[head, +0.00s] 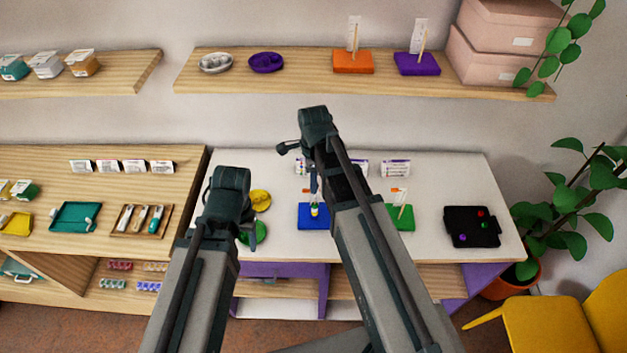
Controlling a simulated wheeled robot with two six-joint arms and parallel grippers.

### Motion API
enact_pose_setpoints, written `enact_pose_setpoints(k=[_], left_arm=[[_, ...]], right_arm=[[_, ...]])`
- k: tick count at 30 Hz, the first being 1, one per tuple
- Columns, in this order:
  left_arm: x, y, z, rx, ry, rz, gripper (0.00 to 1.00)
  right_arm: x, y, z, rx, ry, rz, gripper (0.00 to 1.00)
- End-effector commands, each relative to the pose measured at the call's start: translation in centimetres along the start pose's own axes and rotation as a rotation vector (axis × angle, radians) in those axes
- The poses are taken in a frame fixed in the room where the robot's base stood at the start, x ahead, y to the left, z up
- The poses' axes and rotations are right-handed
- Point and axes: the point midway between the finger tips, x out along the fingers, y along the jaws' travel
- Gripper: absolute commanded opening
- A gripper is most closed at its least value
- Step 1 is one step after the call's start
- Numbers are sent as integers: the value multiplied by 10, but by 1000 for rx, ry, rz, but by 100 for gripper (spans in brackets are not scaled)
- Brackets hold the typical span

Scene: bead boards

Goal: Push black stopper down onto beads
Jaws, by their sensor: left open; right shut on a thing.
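The blue bead board (314,216) lies on the white table, with a short stack of beads (315,210) on its upright rod, a yellow one among them. My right gripper (313,184) is directly above this rod and shut on a small dark thing, apparently the black stopper. The stopper is too small and dark to make out clearly, and I cannot tell whether it touches the beads. My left gripper (229,192) is open, left of the blue board near the yellow and green dishes. Its fingertips are mostly hidden behind its own body.
A green board (401,217) with a rod stands close right of the blue one, partly behind my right arm. A yellow dish (260,200) and a green dish (258,234) lie left. A black tray (472,240) with coloured beads is at the right.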

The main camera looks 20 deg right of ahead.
Motion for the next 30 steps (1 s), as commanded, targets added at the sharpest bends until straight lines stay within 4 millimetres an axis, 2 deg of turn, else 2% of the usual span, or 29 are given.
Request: enact_pose_setpoints(k=[8,22,30], left_arm=[[9,1,0,2,0,0,61],[46,4,-3,6,0,-1,61],[51,5,-3,6,0,-1,61]], right_arm=[[9,0,0,0,0,0,0],[46,0,0,0,0,0,0],[51,0,0,0,0,0,0]])
